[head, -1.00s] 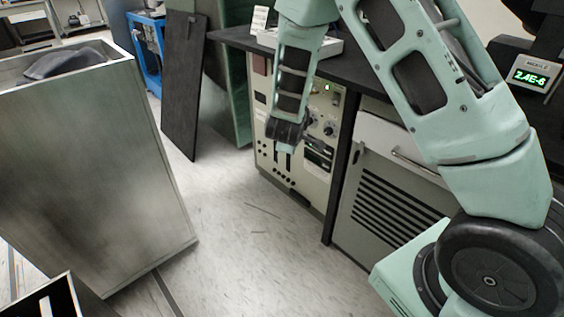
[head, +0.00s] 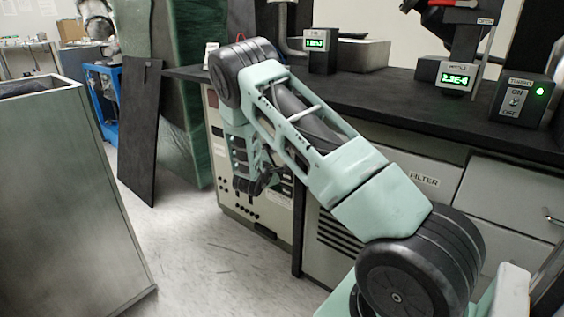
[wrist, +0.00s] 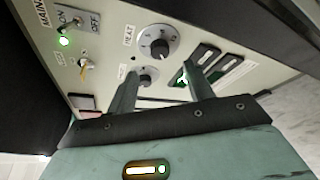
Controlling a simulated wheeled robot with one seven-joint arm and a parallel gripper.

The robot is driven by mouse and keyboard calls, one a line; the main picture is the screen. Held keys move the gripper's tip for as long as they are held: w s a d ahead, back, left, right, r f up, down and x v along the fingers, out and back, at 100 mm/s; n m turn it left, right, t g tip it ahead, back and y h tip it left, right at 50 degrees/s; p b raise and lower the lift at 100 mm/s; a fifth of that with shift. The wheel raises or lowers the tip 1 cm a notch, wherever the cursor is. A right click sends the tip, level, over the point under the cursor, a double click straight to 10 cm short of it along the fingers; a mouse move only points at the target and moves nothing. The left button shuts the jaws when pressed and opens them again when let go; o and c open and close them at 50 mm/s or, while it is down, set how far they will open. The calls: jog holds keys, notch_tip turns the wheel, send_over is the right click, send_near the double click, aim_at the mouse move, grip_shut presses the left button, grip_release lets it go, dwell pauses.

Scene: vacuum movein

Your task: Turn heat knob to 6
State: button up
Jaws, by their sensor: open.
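In the wrist view, a cream control panel (wrist: 105,45) carries a large round knob (wrist: 157,42) with a dial ring. The label beside it looks like HEAT, but it is small and tilted. A second knob (wrist: 147,76) sits below it. My gripper (wrist: 160,70) is open and empty, its two fingers pointing at the panel. The lower knob shows between the fingers; the large knob lies just beyond the fingertips. I cannot tell whether a finger touches the panel. In the head view, my gripper (head: 258,186) is in front of the cabinet, and my arm hides the knobs.
The wrist view also shows a MAIN toggle (wrist: 70,22) with a green light and a small yellowish switch (wrist: 84,64). The black countertop (head: 400,98) holds lit displays and a TURBO switch box (head: 520,100). A metal box (head: 60,190) stands left, with open floor between.

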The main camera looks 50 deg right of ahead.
jog(key=b+x, duration=0.1)
jog(key=x, duration=0.6)
jog(key=shift+d+b, duration=0.2)
jog(key=shift+b, duration=0.15)
jog(key=shift+w, duration=0.1)
jog(key=c, duration=1)
